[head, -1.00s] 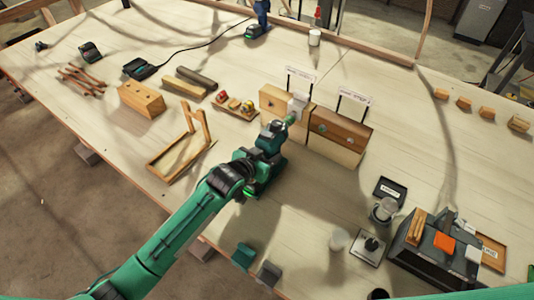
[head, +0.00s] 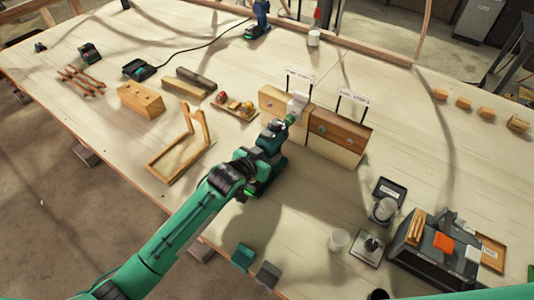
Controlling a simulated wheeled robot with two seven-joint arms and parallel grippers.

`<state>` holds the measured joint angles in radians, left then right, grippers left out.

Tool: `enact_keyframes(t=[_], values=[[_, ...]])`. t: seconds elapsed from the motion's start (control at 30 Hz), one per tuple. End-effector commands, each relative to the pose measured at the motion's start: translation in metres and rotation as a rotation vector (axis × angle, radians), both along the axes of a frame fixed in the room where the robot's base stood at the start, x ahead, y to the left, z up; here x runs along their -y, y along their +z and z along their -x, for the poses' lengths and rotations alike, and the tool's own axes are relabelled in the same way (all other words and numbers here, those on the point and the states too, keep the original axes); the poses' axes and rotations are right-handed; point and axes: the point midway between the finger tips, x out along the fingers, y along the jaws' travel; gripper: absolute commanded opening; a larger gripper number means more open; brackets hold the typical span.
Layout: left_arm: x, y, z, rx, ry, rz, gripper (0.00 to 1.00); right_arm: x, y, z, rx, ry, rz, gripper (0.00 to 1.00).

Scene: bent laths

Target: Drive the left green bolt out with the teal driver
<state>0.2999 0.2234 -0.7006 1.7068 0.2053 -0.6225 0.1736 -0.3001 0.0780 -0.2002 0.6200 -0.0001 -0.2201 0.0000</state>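My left gripper (head: 244,170) is shut on the teal driver (head: 271,140), which stands upright with its nose (head: 290,120) toward the wooden blocks. The left block (head: 271,98) is paler and stands close behind the nose. The bit's tip is too small to make out. My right gripper's fingers do not show.
Signs on posts stand behind the blocks. A wooden frame (head: 151,171) and a small tray (head: 236,113) lie to the left. The table right of the blocks is mostly clear.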

Motion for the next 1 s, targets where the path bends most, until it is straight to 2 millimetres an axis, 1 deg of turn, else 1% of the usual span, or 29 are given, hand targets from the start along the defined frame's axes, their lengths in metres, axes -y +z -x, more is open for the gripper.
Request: enact_keyframes(t=[0.03, 1.0], values=[[0.0011, 0.0042, -0.0014, 0.008, -0.001, 0.005, 0.04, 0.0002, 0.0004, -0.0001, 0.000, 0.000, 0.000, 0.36], [0.0059, 0.0047, -0.0077, 0.008, -0.001, 0.005, 0.04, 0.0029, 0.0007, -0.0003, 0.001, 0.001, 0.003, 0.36]])
